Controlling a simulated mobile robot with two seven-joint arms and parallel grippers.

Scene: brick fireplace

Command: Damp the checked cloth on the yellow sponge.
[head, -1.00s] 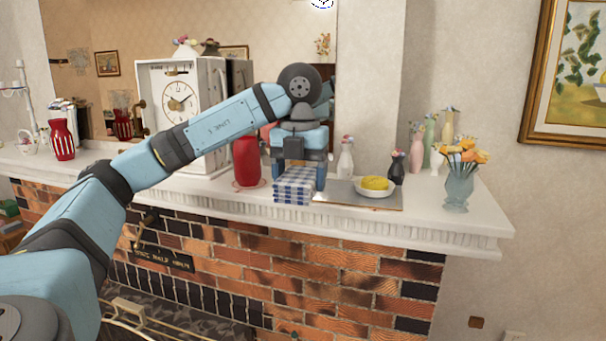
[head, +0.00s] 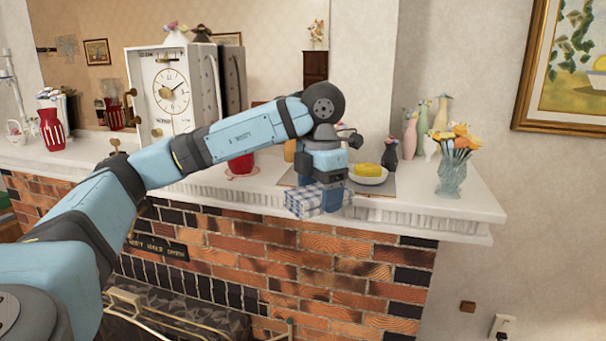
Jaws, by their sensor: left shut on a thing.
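The blue-and-white checked cloth (head: 312,202), a folded block, is held by my left gripper (head: 334,190) at the front edge of the mantel. My left gripper is shut on the cloth, with its fingers partly hidden. The yellow sponge (head: 367,169) sits in a white dish (head: 370,180) just right of and behind the gripper. The cloth and the sponge are apart. My right gripper is not in view.
The dish stands on a grey mat (head: 385,187) on the white mantel (head: 430,207). A glass vase of flowers (head: 453,172) stands at right, with several small bottles behind.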

